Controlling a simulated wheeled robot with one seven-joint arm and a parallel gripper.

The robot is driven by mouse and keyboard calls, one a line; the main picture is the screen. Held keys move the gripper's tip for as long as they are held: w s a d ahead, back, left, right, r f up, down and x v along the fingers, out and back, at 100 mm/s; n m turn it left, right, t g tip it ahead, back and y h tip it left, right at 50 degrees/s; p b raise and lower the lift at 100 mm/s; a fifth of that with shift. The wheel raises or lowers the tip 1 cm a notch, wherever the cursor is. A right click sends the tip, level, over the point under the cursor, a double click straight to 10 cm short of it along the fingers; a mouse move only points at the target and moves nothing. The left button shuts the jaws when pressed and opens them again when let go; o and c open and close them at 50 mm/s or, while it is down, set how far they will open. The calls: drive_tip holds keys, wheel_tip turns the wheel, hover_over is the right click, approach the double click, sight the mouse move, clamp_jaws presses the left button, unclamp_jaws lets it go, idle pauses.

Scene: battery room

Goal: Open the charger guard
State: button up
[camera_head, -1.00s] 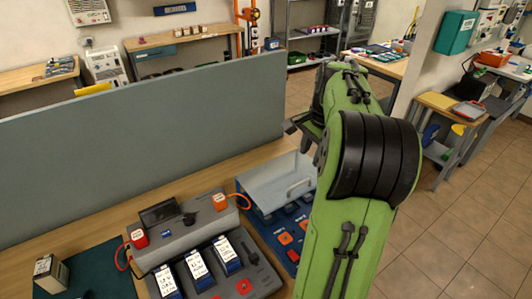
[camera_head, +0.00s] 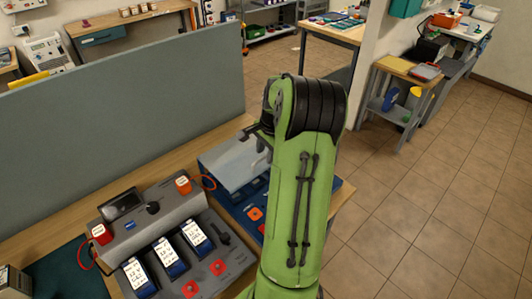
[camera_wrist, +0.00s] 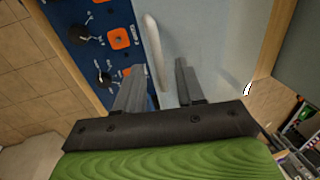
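The charger guard is a pale grey, see-through-looking cover (camera_head: 228,160) on the blue charger (camera_head: 228,198), to the right of the grey battery station in the head view. In the wrist view the guard (camera_wrist: 210,45) fills the centre right. Its light bar handle (camera_wrist: 153,45) runs down between my fingers. My gripper (camera_wrist: 158,88) is open, with one finger on each side of the handle's near end; I cannot tell whether either touches it. In the head view my arm hides most of the handle and the fingers.
The grey battery station (camera_head: 160,225) with several labelled batteries stands left of the charger. A tall grey partition (camera_head: 120,110) rises behind the bench. Orange and black knobs (camera_wrist: 119,38) lie on the blue panel beside the guard. Tiled floor is free at right.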

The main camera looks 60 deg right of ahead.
drive_tip(key=shift+f, duration=0.2)
clamp_jaws()
drive_tip(key=shift+r, duration=0.1)
